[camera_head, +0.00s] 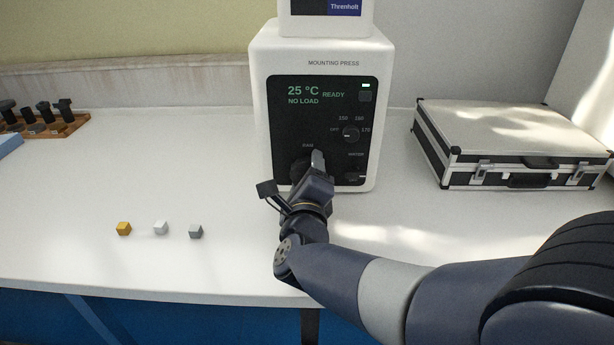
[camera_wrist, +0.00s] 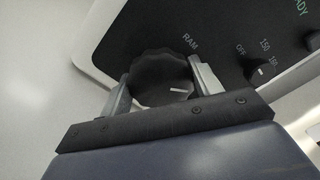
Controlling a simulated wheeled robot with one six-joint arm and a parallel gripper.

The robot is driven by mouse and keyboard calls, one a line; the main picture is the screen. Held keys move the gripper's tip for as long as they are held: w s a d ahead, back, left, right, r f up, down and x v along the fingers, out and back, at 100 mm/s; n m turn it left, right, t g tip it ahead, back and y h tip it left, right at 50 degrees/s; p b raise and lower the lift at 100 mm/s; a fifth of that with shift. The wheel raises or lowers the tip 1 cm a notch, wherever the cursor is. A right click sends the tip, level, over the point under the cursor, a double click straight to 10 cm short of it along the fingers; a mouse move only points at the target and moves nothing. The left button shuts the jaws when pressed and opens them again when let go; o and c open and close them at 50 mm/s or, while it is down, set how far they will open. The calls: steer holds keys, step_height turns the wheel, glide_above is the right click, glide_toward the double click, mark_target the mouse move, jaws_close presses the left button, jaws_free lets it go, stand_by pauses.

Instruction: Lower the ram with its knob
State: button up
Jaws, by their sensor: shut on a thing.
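The mounting press (camera_head: 315,60) is a white box with a dark front panel (camera_head: 325,120). Its display reads 25 °C, READY, NO LOAD. The dark, scalloped ram knob (camera_wrist: 158,82) sits under the RAM label, with a short white mark at its lower right in the wrist view. My gripper (camera_wrist: 160,72) has one finger on each side of this knob and is shut on it. In the head view, my gripper (camera_head: 308,166) is at the lower left of the panel and hides much of the knob.
To the right of the ram knob is a smaller temperature knob (camera_head: 350,133), with another control (camera_head: 354,168) below it. A metal case (camera_head: 515,145) stands at right.

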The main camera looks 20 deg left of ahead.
steer(key=n, duration=0.5)
steer(key=shift+p, duration=0.3)
steer(key=shift+f+n+p, duration=0.1)
steer(key=shift+n+p, duration=0.4)
steer(key=shift+n, duration=1.8)
steer(key=o, duration=1)
steer(key=shift+c, duration=0.2)
steer(key=p+v, duration=0.1)
steer(key=v, duration=1)
steer(key=shift+a, duration=0.1)
steer(key=shift+w, duration=0.1)
